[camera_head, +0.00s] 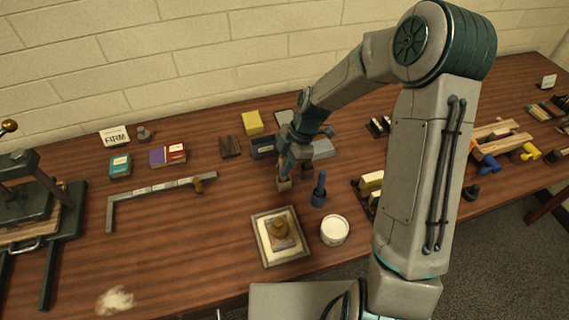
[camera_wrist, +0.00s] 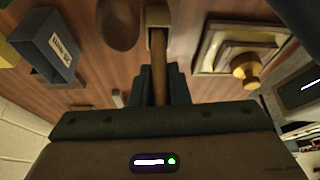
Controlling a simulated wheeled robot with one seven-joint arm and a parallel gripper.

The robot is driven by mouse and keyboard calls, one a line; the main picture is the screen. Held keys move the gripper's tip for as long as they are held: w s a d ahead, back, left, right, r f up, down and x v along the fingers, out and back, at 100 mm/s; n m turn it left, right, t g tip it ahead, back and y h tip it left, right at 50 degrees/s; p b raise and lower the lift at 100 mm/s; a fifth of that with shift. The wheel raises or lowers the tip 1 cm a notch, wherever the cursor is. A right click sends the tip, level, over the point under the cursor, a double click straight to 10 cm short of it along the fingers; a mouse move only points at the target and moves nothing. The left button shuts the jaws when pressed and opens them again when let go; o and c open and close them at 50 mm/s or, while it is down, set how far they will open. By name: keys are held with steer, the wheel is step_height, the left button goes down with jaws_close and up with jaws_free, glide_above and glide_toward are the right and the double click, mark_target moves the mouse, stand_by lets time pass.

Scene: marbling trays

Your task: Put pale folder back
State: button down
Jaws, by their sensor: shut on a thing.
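My gripper (camera_head: 287,168) reaches down over the middle of the table. In the wrist view its dark fingers (camera_wrist: 160,85) are shut on a slim tan-brown strip (camera_wrist: 159,65), which I take to be the folder. The strip's far end meets a small square tan block (camera_wrist: 157,15). That block (camera_head: 284,184) also shows just below the fingers in the head view. I cannot tell how deep the strip's end sits in the block. The fingers hide the strip in the head view.
A framed tray (camera_head: 259,244) with a knobbed block, a white tub (camera_head: 334,230) and a blue-handled tool in a cup (camera_head: 319,193) stand close by in front. A dark box (camera_head: 264,148) is behind. The table's left front is mostly clear around a pale patch (camera_head: 115,300).

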steer(key=shift+f+b, duration=0.3)
steer(key=shift+f, duration=0.15)
steer(key=c, duration=1.3)
jaws_free()
steer(key=shift+r, duration=0.1)
steer(key=b+v, duration=0.2)
steer(key=v, duration=1.1)
steer(key=shift+d+r, duration=0.2)
steer(key=shift+r, duration=0.1)
